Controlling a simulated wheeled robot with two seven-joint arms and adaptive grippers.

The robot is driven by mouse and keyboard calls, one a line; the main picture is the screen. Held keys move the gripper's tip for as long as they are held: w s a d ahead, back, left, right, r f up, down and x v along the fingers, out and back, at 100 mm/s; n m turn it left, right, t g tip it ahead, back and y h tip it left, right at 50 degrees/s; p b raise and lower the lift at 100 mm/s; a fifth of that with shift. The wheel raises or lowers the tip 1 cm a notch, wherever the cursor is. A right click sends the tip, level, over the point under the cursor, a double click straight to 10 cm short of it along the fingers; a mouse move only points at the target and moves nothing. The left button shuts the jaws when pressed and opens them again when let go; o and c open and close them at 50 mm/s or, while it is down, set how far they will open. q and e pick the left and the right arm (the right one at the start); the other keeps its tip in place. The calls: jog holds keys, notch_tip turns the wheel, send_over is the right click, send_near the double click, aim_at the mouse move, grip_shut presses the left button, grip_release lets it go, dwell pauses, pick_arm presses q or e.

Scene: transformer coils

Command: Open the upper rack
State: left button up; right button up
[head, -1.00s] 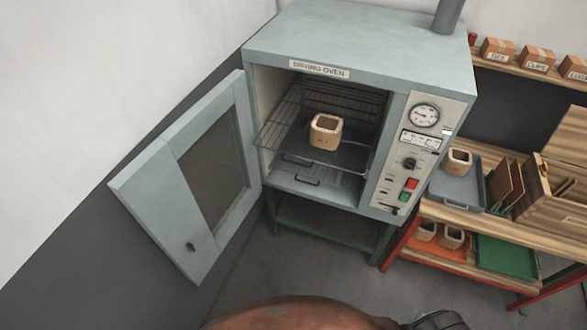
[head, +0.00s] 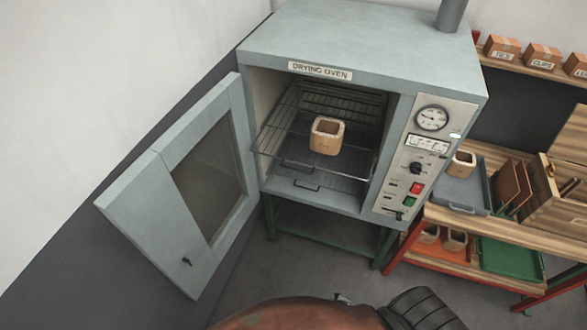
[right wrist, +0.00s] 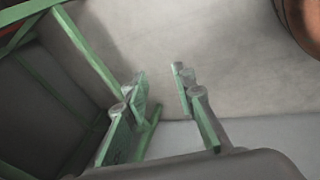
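The drying oven (head: 345,50) stands with its door (head: 200,185) swung wide open to the left. Inside, the upper wire rack (head: 275,140) carries a beige, square, hollow coil (head: 326,136). The rack has a small dark front handle (head: 297,165); its front edge lies near the opening, and I cannot tell how far out it is. A second handle (head: 306,186) shows below, at the lower level. My right gripper (right wrist: 160,75) is open and empty in the right wrist view, over floor and green stand legs, apart from the rack. My left gripper is not in view.
The oven's control panel (head: 418,160) is right of the opening. A wooden bench (head: 450,220) at right holds a grey tray (head: 462,195) with another coil, and orange and green trays below. Floor in front of the oven's green stand (head: 315,230) is clear.

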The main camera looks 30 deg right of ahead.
jog(key=w+d+r+n+t+h, duration=0.2)
jog(key=w+r+n+t, duration=0.15)
jog(key=w+r, duration=1.25)
jog(key=n+t+h+p, duration=0.3)
jog(key=n+t+h, duration=0.15)
jog(key=t, duration=0.55)
send_near(296, 170)
jog(key=x, duration=0.3)
jog(key=shift+m, duration=0.4)
jog(key=x, duration=0.3)
jog(key=p+x, duration=0.1)
jog(key=x, duration=0.3)
jog(key=shift+w+d+f+p, duration=0.1)
jog(key=shift+f+p, duration=0.1)
jog(key=shift+p, duration=0.1)
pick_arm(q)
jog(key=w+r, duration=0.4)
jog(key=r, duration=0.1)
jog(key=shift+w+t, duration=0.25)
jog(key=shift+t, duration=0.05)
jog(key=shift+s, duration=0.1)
